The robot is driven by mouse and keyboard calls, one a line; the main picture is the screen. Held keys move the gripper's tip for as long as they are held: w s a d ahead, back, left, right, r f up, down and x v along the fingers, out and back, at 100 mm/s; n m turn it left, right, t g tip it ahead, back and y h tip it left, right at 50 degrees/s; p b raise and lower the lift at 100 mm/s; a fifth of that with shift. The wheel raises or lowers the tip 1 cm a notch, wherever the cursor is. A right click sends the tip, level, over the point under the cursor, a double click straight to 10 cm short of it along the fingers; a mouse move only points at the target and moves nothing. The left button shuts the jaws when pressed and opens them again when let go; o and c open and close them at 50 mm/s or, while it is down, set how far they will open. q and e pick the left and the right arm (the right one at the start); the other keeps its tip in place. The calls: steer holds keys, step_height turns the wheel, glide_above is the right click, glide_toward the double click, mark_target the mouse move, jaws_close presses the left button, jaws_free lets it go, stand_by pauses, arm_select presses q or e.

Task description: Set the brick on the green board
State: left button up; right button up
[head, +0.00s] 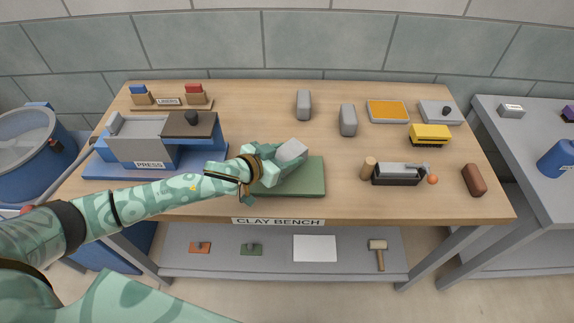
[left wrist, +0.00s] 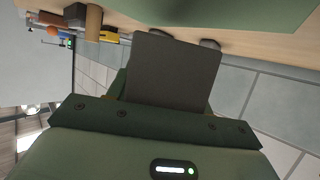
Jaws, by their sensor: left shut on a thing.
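My left gripper (head: 277,160) is shut on a grey brick (head: 292,151). It holds the brick over the rear part of the green board (head: 303,182), which lies flat at the front of the bench. The brick looks tilted in the head view. In the left wrist view the brick (left wrist: 172,72) shows dark grey between the jaws, with the green board (left wrist: 230,12) beyond it. I cannot tell whether the brick touches the board. My forearm and gripper hide the board's left part. My right gripper is not in view.
Two more grey bricks (head: 303,105) (head: 348,120) stand at the back of the bench. A blue press (head: 150,145) is on the left. A wooden cylinder (head: 368,168), a dark tray-like tool (head: 398,174) and an orange ball (head: 432,180) lie right of the board.

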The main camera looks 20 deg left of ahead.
arm_select(q)
steer(key=f, duration=0.2)
steer(key=f+b, duration=0.1)
steer(key=shift+w+d+f+b, duration=0.2)
steer(key=shift+f+b, duration=0.1)
steer(key=shift+f, duration=0.05)
steer(key=shift+r, duration=0.1)
steer(key=o, duration=1.3)
steer(key=shift+f, duration=0.2)
steer(key=shift+o, duration=0.2)
